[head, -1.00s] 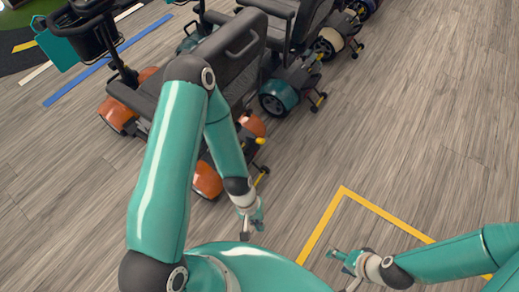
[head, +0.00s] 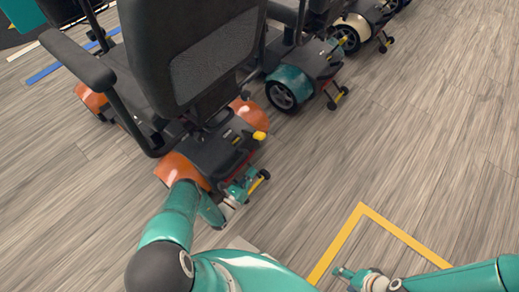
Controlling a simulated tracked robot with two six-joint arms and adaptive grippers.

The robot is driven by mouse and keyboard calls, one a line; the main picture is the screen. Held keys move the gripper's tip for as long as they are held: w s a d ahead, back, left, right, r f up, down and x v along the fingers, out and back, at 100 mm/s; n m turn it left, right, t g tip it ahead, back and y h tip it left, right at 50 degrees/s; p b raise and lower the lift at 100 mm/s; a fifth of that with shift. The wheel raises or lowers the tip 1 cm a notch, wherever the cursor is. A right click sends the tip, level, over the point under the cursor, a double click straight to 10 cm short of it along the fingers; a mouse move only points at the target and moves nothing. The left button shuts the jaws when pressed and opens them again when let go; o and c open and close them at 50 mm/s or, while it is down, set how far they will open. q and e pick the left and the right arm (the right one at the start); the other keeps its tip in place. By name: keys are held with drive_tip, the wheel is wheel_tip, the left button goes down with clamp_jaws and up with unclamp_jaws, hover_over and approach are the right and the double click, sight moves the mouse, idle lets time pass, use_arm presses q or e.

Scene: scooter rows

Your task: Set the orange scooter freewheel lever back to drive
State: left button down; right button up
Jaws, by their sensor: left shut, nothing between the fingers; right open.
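The orange scooter (head: 180,171) stands at the left with its rear facing me, its black seat back rising above. Its yellow-tipped freewheel lever (head: 259,135) sticks out at the rear of the dark motor housing (head: 215,150). My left gripper (head: 246,184) is shut and empty, low behind the orange scooter's rear, just below the lever and apart from it in the picture. My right gripper (head: 342,273) is open and empty at the bottom, over the floor by the yellow line.
A teal scooter (head: 290,85) stands just beyond, with a cream one (head: 352,30) further back. The orange scooter's anti-tip wheel (head: 263,174) is close to my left gripper. A yellow floor line (head: 338,240) marks a corner. The floor to the right is clear.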

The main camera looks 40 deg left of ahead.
sight(254, 134)
use_arm(q)
drive_tip(key=w+a+r, duration=0.3)
drive_tip(key=w+r, duration=0.3)
drive_tip(key=w, duration=0.3)
drive_tip(key=shift+w, duration=0.15)
idle(0.5)
